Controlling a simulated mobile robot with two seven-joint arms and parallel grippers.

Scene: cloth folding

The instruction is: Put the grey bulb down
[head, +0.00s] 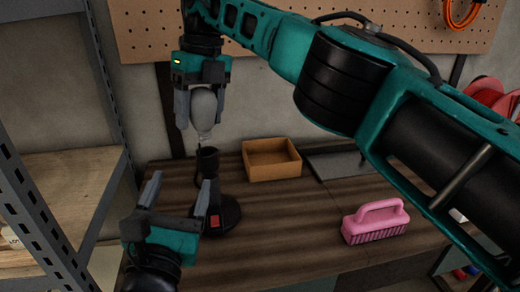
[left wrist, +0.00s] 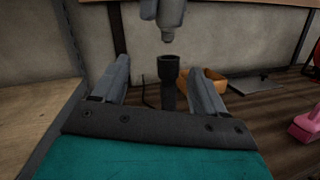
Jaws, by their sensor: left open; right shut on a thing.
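The grey bulb (head: 204,108) is held upright, base down, between the fingers of my right gripper (head: 202,108). It is just above the black lamp socket (head: 208,160), with a small gap between them. The lamp's round base with a red switch (head: 214,221) stands on the workbench. My left gripper (head: 178,196) is open and empty, in front of the lamp. In the left wrist view the socket (left wrist: 168,68) shows between my left fingers, beyond them, and the bulb's base (left wrist: 167,37) shows above it.
An open cardboard box (head: 272,172) stands on the workbench (head: 300,215) right of the lamp. A pink brush (head: 375,221) is at the right. A metal shelf (head: 65,190) stands at the left. Bare bench lies between box and brush.

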